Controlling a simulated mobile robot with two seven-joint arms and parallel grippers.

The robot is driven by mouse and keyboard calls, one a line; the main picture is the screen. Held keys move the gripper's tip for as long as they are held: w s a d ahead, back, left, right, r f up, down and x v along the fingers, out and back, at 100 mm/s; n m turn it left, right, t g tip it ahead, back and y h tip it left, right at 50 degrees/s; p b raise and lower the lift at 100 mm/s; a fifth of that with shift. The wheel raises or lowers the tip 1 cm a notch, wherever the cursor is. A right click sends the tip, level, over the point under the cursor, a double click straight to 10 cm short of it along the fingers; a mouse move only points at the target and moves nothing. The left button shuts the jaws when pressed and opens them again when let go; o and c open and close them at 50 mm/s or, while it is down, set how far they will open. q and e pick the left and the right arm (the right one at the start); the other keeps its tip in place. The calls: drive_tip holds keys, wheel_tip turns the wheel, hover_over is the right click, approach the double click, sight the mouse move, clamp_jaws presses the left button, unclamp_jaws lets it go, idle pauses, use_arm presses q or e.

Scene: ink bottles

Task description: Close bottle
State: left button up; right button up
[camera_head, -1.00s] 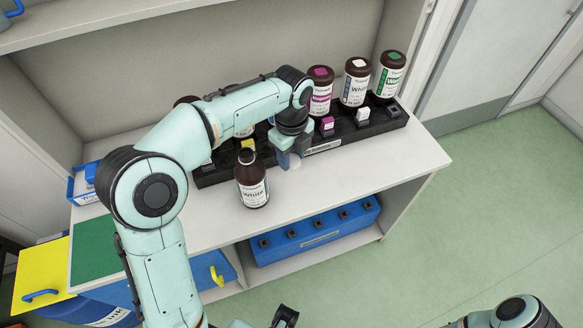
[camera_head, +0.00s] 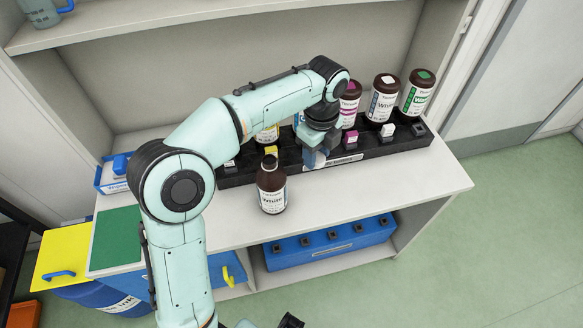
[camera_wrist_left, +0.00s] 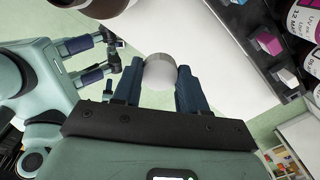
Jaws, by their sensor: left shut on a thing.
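A brown bottle with a white label (camera_head: 271,190) stands upright on the white shelf top, near its front edge. Its dark neck shows no cap. Part of a brown bottle (camera_wrist_left: 92,6) shows at the top of the left wrist view. My left gripper (camera_head: 316,159) is to the right of the bottle's neck and apart from it. In the left wrist view its fingers (camera_wrist_left: 160,82) are shut on a round white-grey cap (camera_wrist_left: 160,70). My right gripper (camera_wrist_left: 112,52) shows at the left of that view, its two fingers apart and empty. In the head view it is mostly cut off at the bottom.
A black rack (camera_head: 375,147) with coloured square blocks runs behind the bottle. Several brown bottles (camera_head: 383,98) stand along its back. A blue box (camera_head: 330,243) lies on the lower shelf. The shelf top is clear to the right (camera_head: 410,185).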

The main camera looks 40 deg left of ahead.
use_arm(q)
drive_tip(key=w+d+f+n, duration=0.1)
drive_tip(key=w+f+n, duration=0.1)
drive_tip(key=f+n, duration=0.3)
drive_tip(key=w+d+f+n, duration=0.2)
drive_tip(key=f+n, duration=0.3)
drive_tip(key=n, duration=0.2)
drive_tip(key=w+d+f+n, duration=0.1)
drive_tip(key=d+f+n, duration=0.1)
drive_tip(key=f+n, duration=0.3)
drive_tip(key=shift+w+f+n, duration=0.15)
drive_tip(key=shift+w+n, duration=0.25)
drive_tip(key=shift+n, duration=0.4)
drive_tip(key=shift+w+d+f+n, duration=0.1)
drive_tip(key=shift+d+f+n, duration=0.05)
drive_tip(key=shift+f+n, duration=0.55)
drive_tip(key=shift+r, duration=0.15)
